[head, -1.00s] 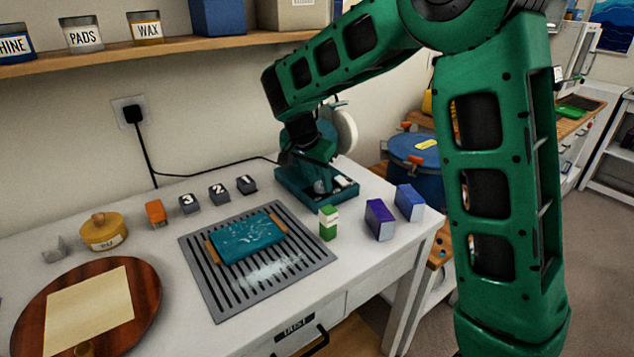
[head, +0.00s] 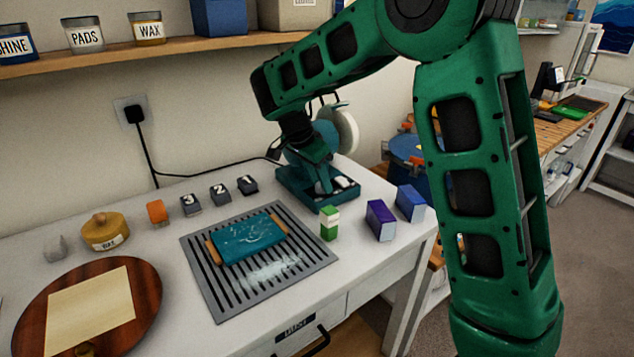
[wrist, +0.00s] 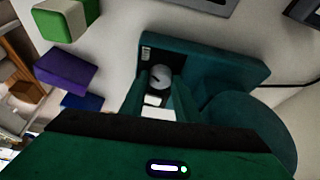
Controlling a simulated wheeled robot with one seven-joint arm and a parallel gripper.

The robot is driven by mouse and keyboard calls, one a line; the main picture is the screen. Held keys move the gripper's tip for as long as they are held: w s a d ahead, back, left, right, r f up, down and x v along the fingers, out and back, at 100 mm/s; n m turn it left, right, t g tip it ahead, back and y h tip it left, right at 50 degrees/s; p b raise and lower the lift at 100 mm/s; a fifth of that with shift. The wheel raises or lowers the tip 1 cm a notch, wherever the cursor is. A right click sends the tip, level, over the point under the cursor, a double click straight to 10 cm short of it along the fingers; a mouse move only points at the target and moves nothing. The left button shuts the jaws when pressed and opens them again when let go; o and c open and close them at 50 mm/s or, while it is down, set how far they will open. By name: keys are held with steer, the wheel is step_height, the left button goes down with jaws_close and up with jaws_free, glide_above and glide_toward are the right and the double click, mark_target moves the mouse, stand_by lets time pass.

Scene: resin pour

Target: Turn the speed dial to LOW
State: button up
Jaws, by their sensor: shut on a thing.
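The speed dial (wrist: 160,78) is a small round grey knob on the base of the teal machine (wrist: 215,68), seen in the wrist view. My gripper (wrist: 158,88) is shut on the dial, with one finger on each side of it. The dial's setting cannot be read.
A green-and-white block (head: 329,223), a purple box (head: 380,220) and a blue box (head: 410,203) stand close in front of the machine. A grey slotted mat (head: 210,285) bears a teal slab (head: 250,240). A black cord (head: 150,160) runs to the wall socket.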

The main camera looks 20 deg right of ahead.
steer(key=o, duration=1)
steer(key=shift+o, duration=0.2)
steer(key=v, duration=1)
steer(key=shift+r, duration=0.35)
